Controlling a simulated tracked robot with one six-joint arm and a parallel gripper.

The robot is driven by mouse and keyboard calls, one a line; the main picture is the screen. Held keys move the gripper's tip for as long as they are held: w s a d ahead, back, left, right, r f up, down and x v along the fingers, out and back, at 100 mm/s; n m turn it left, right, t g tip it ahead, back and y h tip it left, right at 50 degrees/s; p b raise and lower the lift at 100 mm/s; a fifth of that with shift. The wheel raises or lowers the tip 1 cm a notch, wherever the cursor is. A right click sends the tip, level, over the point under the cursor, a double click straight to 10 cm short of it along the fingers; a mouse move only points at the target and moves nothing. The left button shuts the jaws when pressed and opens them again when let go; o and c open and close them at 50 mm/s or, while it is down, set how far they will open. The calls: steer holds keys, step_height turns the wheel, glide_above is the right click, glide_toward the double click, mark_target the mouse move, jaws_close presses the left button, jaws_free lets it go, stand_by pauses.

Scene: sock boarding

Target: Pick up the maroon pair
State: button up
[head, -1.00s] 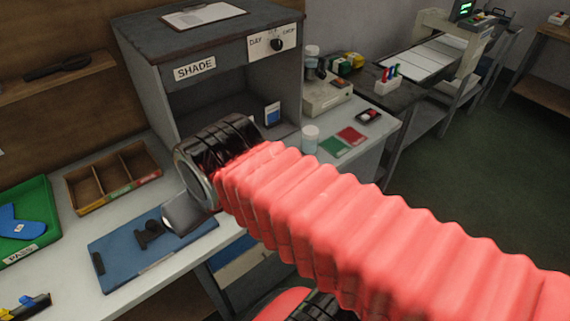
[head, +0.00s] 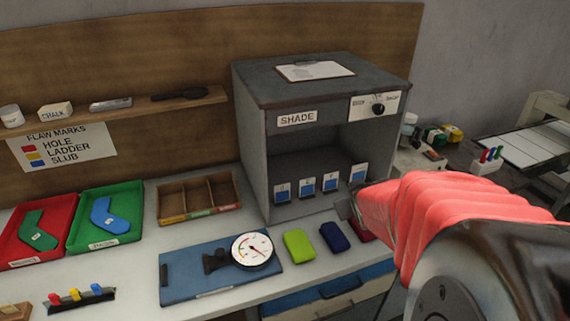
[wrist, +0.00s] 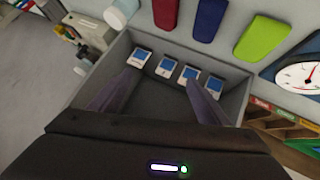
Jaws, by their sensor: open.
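The maroon pair (head: 361,229) is a small folded bundle on the bench, right of the dark blue pair (head: 334,236) and the lime green pair (head: 299,245). My red-sleeved arm hides part of it in the head view. In the wrist view the maroon pair (wrist: 167,13) is at the top, cut by the frame edge, beside the blue pair (wrist: 209,18) and the green pair (wrist: 262,38). My gripper (wrist: 163,77) is open and empty, its fingers apart in front of the shade cards, not around the maroon pair. In the head view my arm mostly hides it.
The shade cabinet (head: 257,151) stands behind the pairs, with several blue cards (head: 308,186) inside. A blue board (head: 190,287) with a round dial (head: 252,249) lies to the left. Red (head: 64,213) and green (head: 121,191) trays hold socks. A divided wooden box (head: 172,202) is behind the board.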

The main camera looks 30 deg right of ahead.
steer(key=s+d+f+t+y, duration=0.1)
steer(key=s+d+f+t, duration=0.1)
steer(key=d+f, duration=0.65)
steer(key=t+y, duration=0.3)
glide_toward(374, 235)
steer(key=shift+w+r, duration=0.35)
steer(key=shift+w, duration=0.1)
steer(key=shift+x, duration=4.35)
steer(key=shift+r, duration=0.1)
steer(key=shift+w, duration=0.1)
